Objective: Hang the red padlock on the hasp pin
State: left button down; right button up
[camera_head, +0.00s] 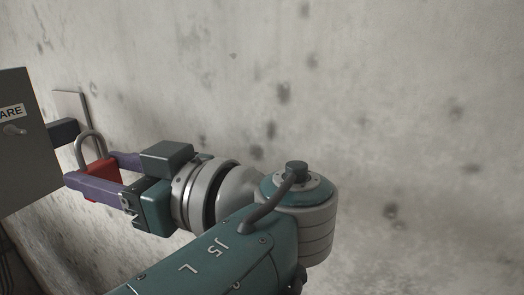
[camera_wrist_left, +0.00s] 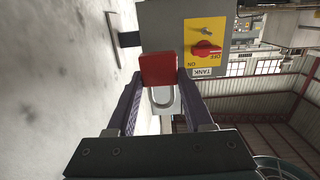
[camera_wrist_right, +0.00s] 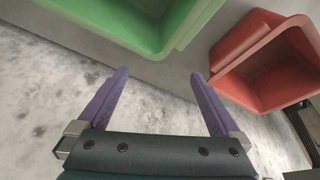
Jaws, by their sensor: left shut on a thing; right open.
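The red padlock (camera_head: 101,170) has a grey shackle that points up in the head view. My left gripper (camera_head: 92,178) is shut on the padlock's red body, with a purple finger on each side. In the left wrist view the padlock (camera_wrist_left: 158,70) sits between the fingertips, in front of a grey switch box. The padlock is apart from this pin. My right gripper (camera_wrist_right: 158,80) is open and empty.
The grey box (camera_head: 30,165) stands at the left, on a dark bracket (camera_head: 63,132) against the concrete wall. Its yellow plate (camera_wrist_left: 192,54) carries a red rotary switch (camera_wrist_left: 206,50). A green bin (camera_wrist_right: 150,35) and a red bin (camera_wrist_right: 235,75) are near my right gripper.

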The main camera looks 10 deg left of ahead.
pick_arm(q)
jog(key=shift+r, duration=0.4)
pick_arm(e)
jog(key=shift+a+r, duration=0.1)
jog(key=shift+r, duration=0.05)
